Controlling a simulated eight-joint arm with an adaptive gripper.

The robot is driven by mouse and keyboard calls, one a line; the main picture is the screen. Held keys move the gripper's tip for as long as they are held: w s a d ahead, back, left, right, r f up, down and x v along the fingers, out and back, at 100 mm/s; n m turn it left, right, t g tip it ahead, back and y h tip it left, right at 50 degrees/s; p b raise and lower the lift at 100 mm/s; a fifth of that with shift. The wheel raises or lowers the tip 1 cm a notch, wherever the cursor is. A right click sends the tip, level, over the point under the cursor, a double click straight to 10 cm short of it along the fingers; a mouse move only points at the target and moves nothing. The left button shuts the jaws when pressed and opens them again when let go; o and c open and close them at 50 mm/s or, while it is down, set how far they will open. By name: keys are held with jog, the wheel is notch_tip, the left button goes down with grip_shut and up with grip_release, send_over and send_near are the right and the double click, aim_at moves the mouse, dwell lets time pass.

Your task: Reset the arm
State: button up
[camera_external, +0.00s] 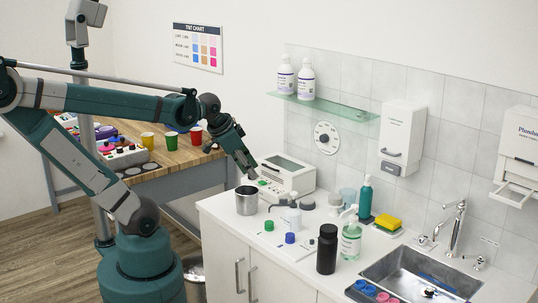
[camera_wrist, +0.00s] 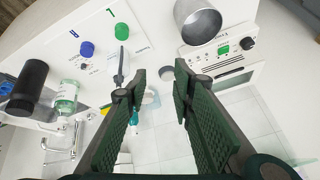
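My gripper (camera_external: 250,168) hangs at the end of my teal arm, above the left end of the white counter (camera_external: 222,207), with fingers pointing down. In the wrist view my gripper (camera_wrist: 160,88) shows two dark ridged fingers spread apart with nothing between them. In the external view its tips are above a metal cup (camera_external: 246,203) and in front of a white boxy device (camera_external: 289,177). The metal cup also shows at the top of the wrist view (camera_wrist: 199,24), to the right of the fingers. I cannot tell the exact gap to the device.
A black bottle (camera_external: 327,250), a clear pump bottle (camera_external: 351,242) and a teal bottle (camera_external: 365,200) stand on the counter by the sink (camera_external: 420,272). A glass shelf (camera_external: 340,113) holds two white bottles. A wooden table (camera_external: 172,155) with cups stands behind my arm.

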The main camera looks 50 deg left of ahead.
jog(key=a+n, duration=0.1)
jog(key=s+n, duration=0.1)
jog(key=n, duration=0.1)
jog(key=a+n+t, duration=0.1)
jog(key=n, duration=0.1)
jog(key=shift+s+a, duration=0.3)
